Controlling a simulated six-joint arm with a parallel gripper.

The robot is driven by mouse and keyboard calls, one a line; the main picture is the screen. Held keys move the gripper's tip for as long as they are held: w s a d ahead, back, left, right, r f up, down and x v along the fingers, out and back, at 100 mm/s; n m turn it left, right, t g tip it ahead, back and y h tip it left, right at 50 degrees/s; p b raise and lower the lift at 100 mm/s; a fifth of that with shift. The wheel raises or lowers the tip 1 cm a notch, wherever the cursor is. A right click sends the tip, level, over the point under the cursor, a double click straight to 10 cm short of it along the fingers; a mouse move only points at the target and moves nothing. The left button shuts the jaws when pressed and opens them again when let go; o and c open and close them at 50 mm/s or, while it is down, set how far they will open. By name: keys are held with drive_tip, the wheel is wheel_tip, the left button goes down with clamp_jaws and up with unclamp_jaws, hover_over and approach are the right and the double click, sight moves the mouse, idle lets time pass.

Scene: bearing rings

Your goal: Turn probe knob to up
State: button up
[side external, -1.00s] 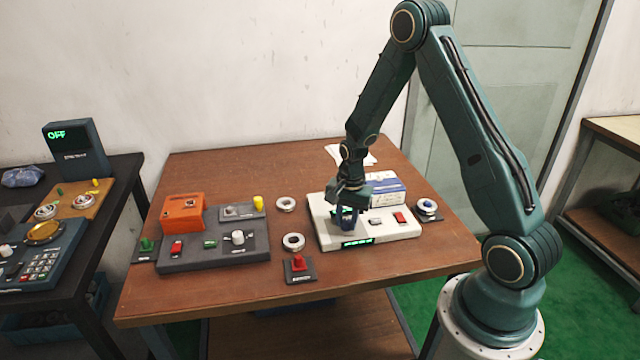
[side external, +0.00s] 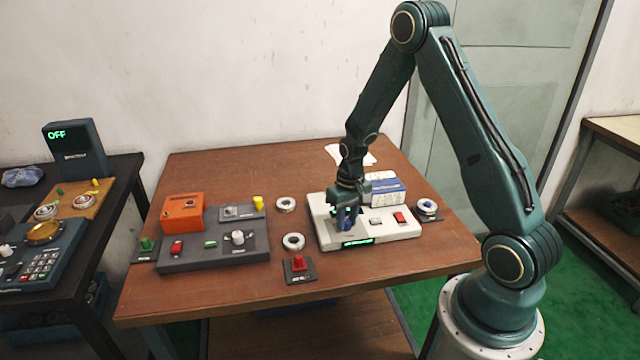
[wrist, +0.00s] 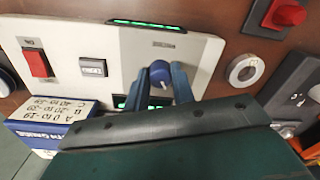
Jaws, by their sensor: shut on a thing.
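The probe knob (wrist: 160,74) is a small blue knob on the white panel (side external: 384,233), seen between my fingers in the wrist view. My gripper (wrist: 160,85) points down over the panel with its two blue fingers on either side of the knob, shut on it. In the side view my gripper (side external: 347,221) hides most of the knob. A green lit display (wrist: 147,24) is on the panel's edge. The knob's pointer direction is too small to read.
A blue and white box (side external: 387,190) stands behind the panel, close to my gripper. A bearing ring (side external: 293,242) and a red switch (side external: 298,265) lie left of the panel. A dark control box (side external: 215,250) is further left. The table's front is clear.

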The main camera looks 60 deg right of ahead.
sight(348, 220)
drive_tip(key=shift+n, duration=1.3)
drive_tip(key=o, duration=1)
drive_tip(key=shift+r, duration=0.1)
wheel_tip(348, 220, up, 14)
drive_tip(key=shift+d, duration=0.25)
